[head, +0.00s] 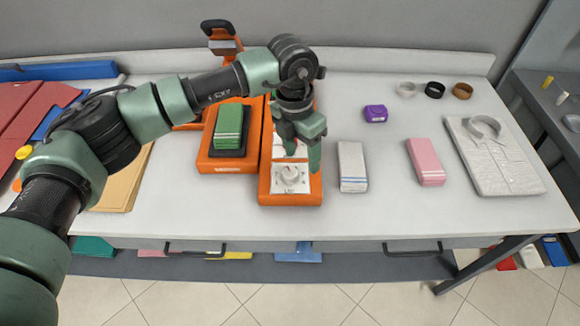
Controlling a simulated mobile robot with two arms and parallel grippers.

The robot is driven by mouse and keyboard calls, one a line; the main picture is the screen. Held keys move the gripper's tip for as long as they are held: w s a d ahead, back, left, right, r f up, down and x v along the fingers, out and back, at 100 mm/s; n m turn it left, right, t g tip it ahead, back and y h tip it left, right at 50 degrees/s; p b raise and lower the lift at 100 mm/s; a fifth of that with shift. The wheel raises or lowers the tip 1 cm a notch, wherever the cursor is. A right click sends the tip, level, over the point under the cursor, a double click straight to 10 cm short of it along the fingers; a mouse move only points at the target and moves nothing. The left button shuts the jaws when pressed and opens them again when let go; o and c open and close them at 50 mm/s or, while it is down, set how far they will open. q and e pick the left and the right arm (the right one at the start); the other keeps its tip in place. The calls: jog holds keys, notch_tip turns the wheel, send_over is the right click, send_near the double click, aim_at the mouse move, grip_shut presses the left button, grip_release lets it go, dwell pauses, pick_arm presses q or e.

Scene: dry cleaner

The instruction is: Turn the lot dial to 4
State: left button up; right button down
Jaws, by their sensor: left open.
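The lot dial (290,174) is a small pale round knob on a white plate at the front of an orange device (292,199) near the table's middle. Marks surround the knob, but the numbers and its setting are too small to read. My left gripper (301,158) points down just above and behind the dial, over the orange device. Its green fingers are apart with nothing seen between them. I cannot tell whether a fingertip touches the device. My right gripper is not in view.
A green stack (229,126) sits on the orange base to the left. A white-grey packet (352,166), a pink packet (425,161) and a purple box (375,113) lie to the right. A folded grey shirt (490,160) is at far right. The table's front edge is close to the dial.

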aim_at(290, 172)
pick_arm(q)
jog(key=shift+w+a+r+y, duration=0.15)
jog(key=shift+w+a+y, duration=0.15)
jog(key=shift+a, duration=0.25)
jog(key=shift+w+a+r+y, duration=0.2)
jog(key=shift+w+a, duration=0.1)
jog(key=shift+a, duration=0.25)
jog(key=shift+w+a+f, duration=0.1)
jog(key=shift+a+f, duration=0.05)
jog(key=shift+a, duration=0.1)
notch_tip(290, 172, down, 6)
jog(key=shift+p, duration=1.25)
jog(key=shift+d+f, duration=0.1)
jog(key=shift+f, duration=0.65)
grip_shut()
